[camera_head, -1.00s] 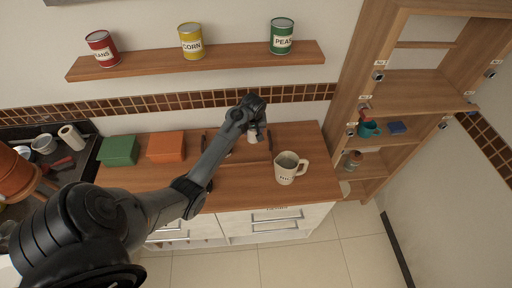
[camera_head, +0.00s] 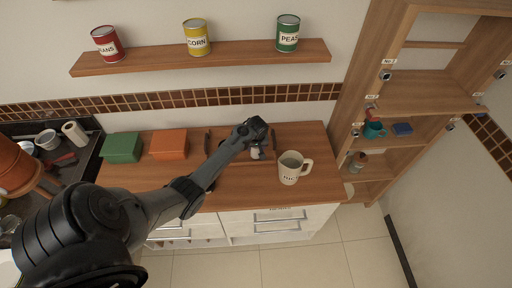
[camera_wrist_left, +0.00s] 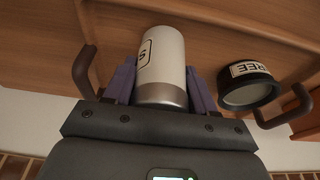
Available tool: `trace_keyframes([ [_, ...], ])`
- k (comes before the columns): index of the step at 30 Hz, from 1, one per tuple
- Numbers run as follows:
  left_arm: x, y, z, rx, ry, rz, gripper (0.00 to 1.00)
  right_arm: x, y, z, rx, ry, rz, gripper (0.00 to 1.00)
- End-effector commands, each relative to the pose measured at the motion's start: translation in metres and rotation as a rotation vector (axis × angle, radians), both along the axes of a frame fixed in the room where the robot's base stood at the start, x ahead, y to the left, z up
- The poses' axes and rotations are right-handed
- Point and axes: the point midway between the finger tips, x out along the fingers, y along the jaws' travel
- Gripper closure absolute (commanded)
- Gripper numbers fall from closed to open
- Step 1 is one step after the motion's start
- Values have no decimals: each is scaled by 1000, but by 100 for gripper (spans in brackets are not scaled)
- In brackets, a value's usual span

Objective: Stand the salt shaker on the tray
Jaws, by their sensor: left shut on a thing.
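The salt shaker (camera_head: 255,153) is a white cylinder with a silver end and a partly visible label. My left gripper (camera_head: 258,148) is shut on it. In the left wrist view the shaker (camera_wrist_left: 162,62) sits between the two fingers (camera_wrist_left: 162,88), silver end toward the gripper. The wooden tray (camera_wrist_left: 215,32) has dark handles at its two ends and blends with the counter in the head view, where one handle (camera_head: 273,140) shows. The shaker is over the tray area between the handles; I cannot tell whether it touches. My right gripper is not in view.
A black-rimmed round container (camera_wrist_left: 250,85) reading "REE" is beside the shaker. A cream mug (camera_head: 290,168) stands right of the tray. Green (camera_head: 122,148) and orange (camera_head: 168,144) boxes stand to the left. The front left counter is mostly crossed by my arm.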

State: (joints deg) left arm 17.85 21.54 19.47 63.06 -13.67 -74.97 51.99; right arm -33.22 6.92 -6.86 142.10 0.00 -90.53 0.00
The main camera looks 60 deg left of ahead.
Motion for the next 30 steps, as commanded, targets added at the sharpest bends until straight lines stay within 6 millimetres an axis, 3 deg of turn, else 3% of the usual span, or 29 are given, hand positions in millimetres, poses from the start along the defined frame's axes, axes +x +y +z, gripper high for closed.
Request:
trace_keyframes([
  [13, 1, 0, -5, 0, -2, 1, 84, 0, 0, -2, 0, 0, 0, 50],
  [14, 0, 0, -5, 0, -1, 0, 42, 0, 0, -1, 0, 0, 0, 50],
  [18, 0, 0, -5, 0, -1, 0, 20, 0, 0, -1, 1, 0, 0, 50],
  [30, 0, 0, 0, 1, -2, 0, 19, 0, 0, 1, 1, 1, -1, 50],
])
